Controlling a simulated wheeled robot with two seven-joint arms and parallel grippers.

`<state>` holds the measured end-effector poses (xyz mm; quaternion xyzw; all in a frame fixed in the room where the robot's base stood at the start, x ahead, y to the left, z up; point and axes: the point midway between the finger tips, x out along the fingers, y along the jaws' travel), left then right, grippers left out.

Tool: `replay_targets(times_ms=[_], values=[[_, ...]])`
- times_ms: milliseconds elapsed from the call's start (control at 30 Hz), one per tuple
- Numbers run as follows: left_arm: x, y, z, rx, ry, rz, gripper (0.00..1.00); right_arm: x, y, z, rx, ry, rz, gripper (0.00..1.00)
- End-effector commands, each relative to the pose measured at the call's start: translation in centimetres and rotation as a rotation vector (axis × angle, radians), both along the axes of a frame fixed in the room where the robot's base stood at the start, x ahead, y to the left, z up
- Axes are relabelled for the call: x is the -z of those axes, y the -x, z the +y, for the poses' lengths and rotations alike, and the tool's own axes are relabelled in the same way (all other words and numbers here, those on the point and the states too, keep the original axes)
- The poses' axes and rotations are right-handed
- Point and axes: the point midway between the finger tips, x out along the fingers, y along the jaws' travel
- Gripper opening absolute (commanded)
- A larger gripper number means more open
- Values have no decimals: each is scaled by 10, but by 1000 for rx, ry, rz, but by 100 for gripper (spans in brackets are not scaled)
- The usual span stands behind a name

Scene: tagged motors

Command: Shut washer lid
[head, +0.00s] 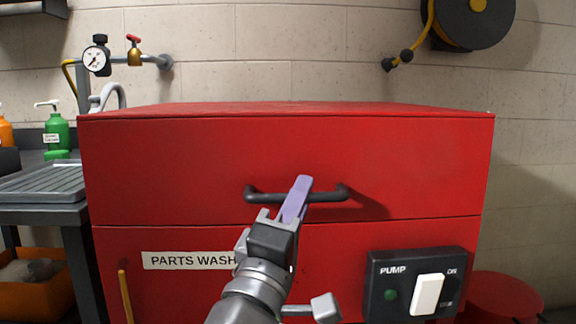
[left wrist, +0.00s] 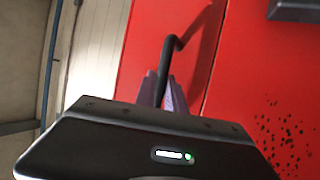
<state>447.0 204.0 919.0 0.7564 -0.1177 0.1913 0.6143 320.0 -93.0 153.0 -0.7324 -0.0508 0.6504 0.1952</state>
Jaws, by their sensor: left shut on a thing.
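The red parts washer (head: 200,215) fills the middle of the head view. Its lid (head: 180,165) lies down over the body, with only a thin dark seam between them. A dark bar handle (head: 330,194) is on the lid's front. My left gripper (head: 300,190) has its purple fingers shut on the handle near its middle. In the left wrist view the fingers (left wrist: 164,92) close around the black handle (left wrist: 168,55), and the red lid is behind. The gripper hides part of the "PARTS WASH" label. My right gripper is not in view.
A pump switch panel (head: 416,284) is on the washer's lower right front. A grey bench (head: 40,214) with a green bottle (head: 56,134) stands at left. A red round drum or stool (head: 505,296) is at lower right. A pressure gauge (head: 96,60) and hose reel (head: 475,15) are by the back wall.

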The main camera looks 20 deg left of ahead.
Motion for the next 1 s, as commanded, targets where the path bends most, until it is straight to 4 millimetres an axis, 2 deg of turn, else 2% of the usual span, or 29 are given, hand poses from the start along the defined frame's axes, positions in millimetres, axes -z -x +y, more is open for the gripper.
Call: replay_targets(times_ms=[100,433,467,700,1000], values=[[8,-4,1,1,5,6,0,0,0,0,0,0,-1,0],[13,-6,1,1,6,15,0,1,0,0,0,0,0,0],[14,-6,1,1,6,16,17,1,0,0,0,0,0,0],[13,-6,1,1,4,13,36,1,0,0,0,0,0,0],[13,-6,0,0,3,8,36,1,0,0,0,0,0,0]])
